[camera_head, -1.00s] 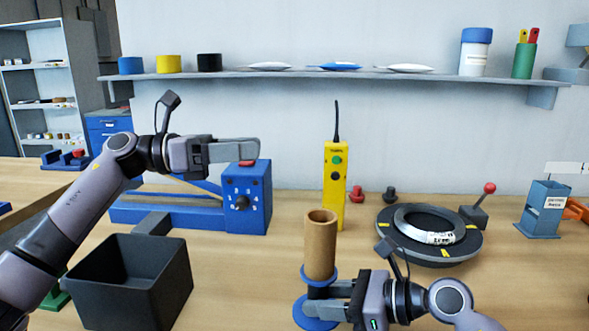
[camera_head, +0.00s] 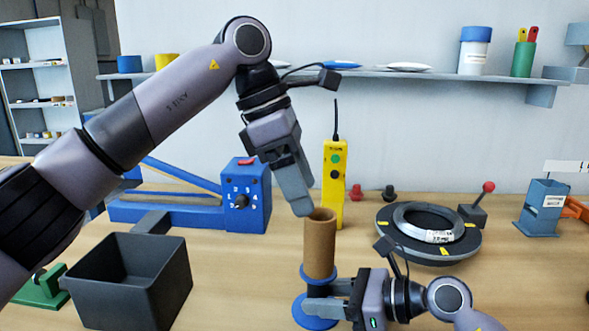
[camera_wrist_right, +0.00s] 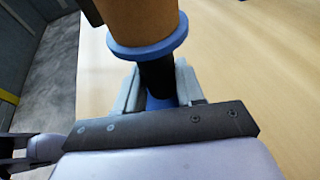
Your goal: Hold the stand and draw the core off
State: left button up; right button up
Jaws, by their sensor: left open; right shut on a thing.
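The brown cardboard core (camera_head: 320,246) stands upright on the blue stand (camera_head: 314,312), above the stand's blue collar. My right gripper (camera_head: 318,295) is shut on the stand's dark post below the collar; the right wrist view shows the post (camera_wrist_right: 157,80) between its fingers, with the core (camera_wrist_right: 140,18) above. My left gripper (camera_head: 303,208) is open and points down at the core's upper left rim. Its fingers overlap in this view, so I cannot tell whether they touch the core.
A black bin (camera_head: 130,280) stands at the left front. A blue machine with a dial (camera_head: 245,200) and a yellow remote (camera_head: 335,180) stand behind. A round black turntable (camera_head: 400,250) with a silver ring is at the right.

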aim_at(324, 238)
pick_arm(q)
jog(key=x, duration=1)
jog(key=shift+r, duration=0.1)
jog(key=c, duration=1.2)
jog(key=shift+r, duration=4.5)
pick_arm(e)
jog(key=o, duration=0.9)
jog(key=shift+c, duration=0.2)
